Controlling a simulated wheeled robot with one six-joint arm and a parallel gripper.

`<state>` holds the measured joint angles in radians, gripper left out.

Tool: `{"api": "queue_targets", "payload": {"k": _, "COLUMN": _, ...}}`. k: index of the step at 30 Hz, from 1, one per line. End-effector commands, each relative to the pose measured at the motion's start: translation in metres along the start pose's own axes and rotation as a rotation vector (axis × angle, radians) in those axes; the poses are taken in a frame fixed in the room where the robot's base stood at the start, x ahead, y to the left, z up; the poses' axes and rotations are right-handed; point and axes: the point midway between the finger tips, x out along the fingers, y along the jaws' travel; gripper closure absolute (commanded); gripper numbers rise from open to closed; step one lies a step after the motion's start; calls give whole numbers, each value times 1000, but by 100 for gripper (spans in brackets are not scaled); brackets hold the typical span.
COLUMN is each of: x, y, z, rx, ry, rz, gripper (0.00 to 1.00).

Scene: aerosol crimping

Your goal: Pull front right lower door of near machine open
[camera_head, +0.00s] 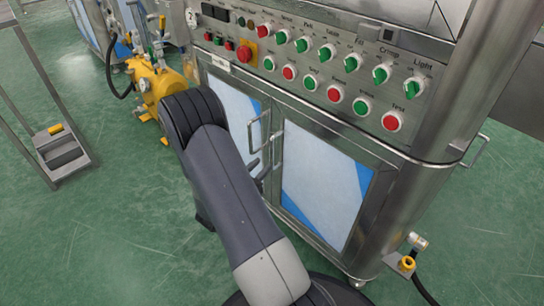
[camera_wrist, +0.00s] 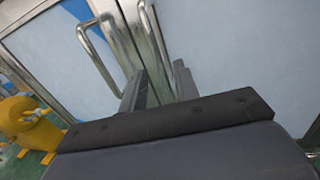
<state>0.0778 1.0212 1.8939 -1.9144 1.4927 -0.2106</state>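The front right lower door (camera_head: 322,185) of the near machine is shut, a pale panel with blue corners in a steel frame. It fills the right of the wrist view (camera_wrist: 245,50). Its upright steel bar handle (camera_wrist: 153,32) stands by the seam between the two doors. My gripper (camera_wrist: 158,84) is open, its two dark fingers apart and pointing at the doors. The lower part of the handle runs down towards the gap between the fingertips; I cannot tell whether it lies between them. In the head view my arm hides most of the gripper.
The left lower door (camera_head: 232,112) is shut, and its handle (camera_wrist: 97,50) stands close left of my fingers. A control panel (camera_head: 310,65) with knobs and buttons is above. A yellow pump (camera_head: 150,82) stands at left. Green floor is clear before the right door.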

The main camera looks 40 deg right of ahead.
Motion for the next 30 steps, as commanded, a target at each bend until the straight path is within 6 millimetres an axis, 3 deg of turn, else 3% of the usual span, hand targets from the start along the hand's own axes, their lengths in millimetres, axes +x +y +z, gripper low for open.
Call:
{"api": "queue_targets", "payload": {"k": 6, "x": 40, "y": -1, "z": -2, "rx": 2, "ry": -2, "rz": -4, "gripper": 70}}
{"api": "queue_targets", "payload": {"k": 12, "x": 62, "y": 0, "z": -1, "rx": 2, "ry": -1, "rz": -2, "gripper": 70}}
{"api": "queue_targets", "payload": {"k": 24, "x": 69, "y": 0, "z": 0, "rx": -1, "ry": -1, "rz": 1, "gripper": 71}}
{"api": "queue_targets", "payload": {"k": 30, "x": 68, "y": 0, "z": 0, "rx": -1, "ry": -1, "rz": 1, "gripper": 87}}
